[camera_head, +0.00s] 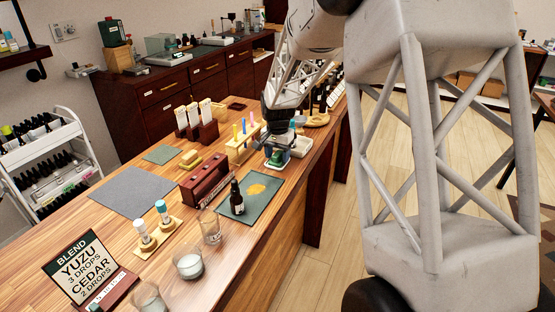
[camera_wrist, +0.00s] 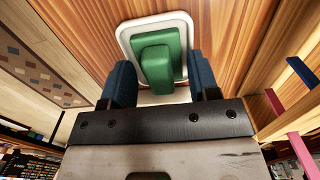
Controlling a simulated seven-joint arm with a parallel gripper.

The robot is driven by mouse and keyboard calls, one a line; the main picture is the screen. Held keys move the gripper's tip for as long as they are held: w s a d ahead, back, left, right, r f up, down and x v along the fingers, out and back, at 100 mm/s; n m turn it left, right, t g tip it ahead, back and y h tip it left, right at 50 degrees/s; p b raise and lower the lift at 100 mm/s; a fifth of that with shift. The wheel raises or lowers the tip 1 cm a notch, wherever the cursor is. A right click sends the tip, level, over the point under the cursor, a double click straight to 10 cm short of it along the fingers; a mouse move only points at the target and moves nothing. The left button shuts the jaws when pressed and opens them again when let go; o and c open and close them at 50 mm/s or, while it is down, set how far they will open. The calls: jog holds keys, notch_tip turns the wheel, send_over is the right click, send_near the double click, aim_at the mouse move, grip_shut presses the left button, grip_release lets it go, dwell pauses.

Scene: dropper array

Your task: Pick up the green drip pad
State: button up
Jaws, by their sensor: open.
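The green drip pad (camera_wrist: 155,62) lies in a shallow white tray (camera_wrist: 128,38) on the wooden counter, seen in the wrist view. My gripper (camera_wrist: 163,78) is open, with one blue finger on each side of the pad. I cannot tell whether the fingers touch it. In the head view my gripper (camera_head: 277,160) is low over the counter's right edge. A bit of green shows below the gripper there, and the pad is mostly hidden.
A wooden rack with colored droppers (camera_head: 241,145) stands just left of my gripper. A dark bottle (camera_head: 236,199) stands on a dark green mat (camera_head: 262,203) nearer the camera. A reddish wooden holder (camera_head: 204,181) is left of the mat. Glasses (camera_head: 188,264) stand in front.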

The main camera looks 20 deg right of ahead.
aim_at(278, 154)
dwell(0.4)
jog(key=c, duration=1)
jog(key=shift+r, duration=0.15)
jog(key=shift+r, duration=1.45)
jog(key=shift+s+r, duration=0.25)
jog(key=s, duration=0.5)
jog(key=s+a+r, duration=0.1)
jog(key=s, duration=0.4)
jog(key=s+a, duration=0.1)
jog(key=s, duration=0.4)
jog(key=shift+s+a+r, duration=0.1)
jog(key=shift+s+r, duration=0.05)
